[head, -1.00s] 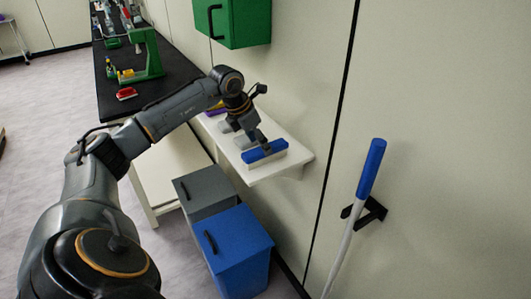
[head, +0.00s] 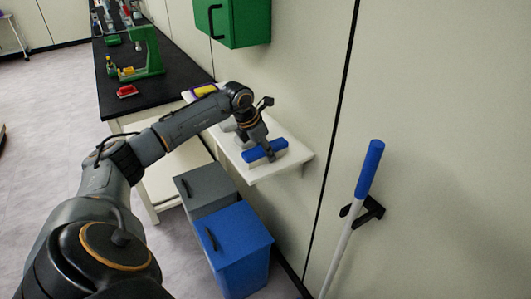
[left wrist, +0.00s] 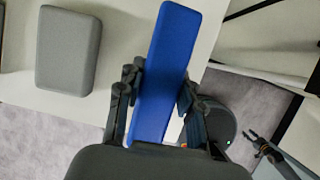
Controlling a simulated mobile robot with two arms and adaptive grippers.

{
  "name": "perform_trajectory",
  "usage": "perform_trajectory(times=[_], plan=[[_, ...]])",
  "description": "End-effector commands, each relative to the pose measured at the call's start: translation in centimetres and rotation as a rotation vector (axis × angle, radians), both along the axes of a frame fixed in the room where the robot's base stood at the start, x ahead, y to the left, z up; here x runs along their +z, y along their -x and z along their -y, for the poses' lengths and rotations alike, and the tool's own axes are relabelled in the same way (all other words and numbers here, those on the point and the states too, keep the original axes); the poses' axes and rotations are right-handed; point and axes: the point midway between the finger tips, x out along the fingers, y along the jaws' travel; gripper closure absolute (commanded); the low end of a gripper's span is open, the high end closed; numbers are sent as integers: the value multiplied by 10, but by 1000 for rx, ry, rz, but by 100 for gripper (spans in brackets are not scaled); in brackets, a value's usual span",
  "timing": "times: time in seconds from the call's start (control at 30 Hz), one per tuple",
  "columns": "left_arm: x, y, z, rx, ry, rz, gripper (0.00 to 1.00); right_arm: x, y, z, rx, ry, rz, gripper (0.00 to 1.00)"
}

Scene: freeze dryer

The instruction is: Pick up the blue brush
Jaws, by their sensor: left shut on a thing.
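The blue brush (head: 265,151) has a blue block on top and pale bristles below. It is on the white wall shelf (head: 262,174), near the shelf's front end; whether it still touches the shelf I cannot tell. My left gripper (head: 262,147) comes down on it from above. In the left wrist view the blue brush (left wrist: 168,65) lies lengthwise between the two fingers of my left gripper (left wrist: 155,105), which are shut on its sides.
A grey block (left wrist: 68,50) lies beside the brush on the shelf. A blue bin (head: 236,245) and a grey bin (head: 203,190) stand below. A green cabinet (head: 235,22) hangs above. A blue-handled pole (head: 369,170) leans in a wall holder at right. A black bench (head: 170,85) stands behind.

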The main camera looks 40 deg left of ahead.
Motion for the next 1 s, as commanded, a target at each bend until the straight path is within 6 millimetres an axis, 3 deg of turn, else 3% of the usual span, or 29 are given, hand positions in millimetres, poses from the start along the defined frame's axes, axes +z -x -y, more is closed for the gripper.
perform_trajectory(times=[0.27,0.47,0.73,1.0], plan=[[4,-1,0,0,0,2,98,-2,0,0,1,0,0,60],[28,-1,-1,1,-2,8,98,-14,0,1,2,1,0,60],[93,56,-5,2,-9,4,98,-35,-1,3,3,4,2,60],[111,108,-8,3,-8,-1,98,-64,-1,4,3,4,2,60]])
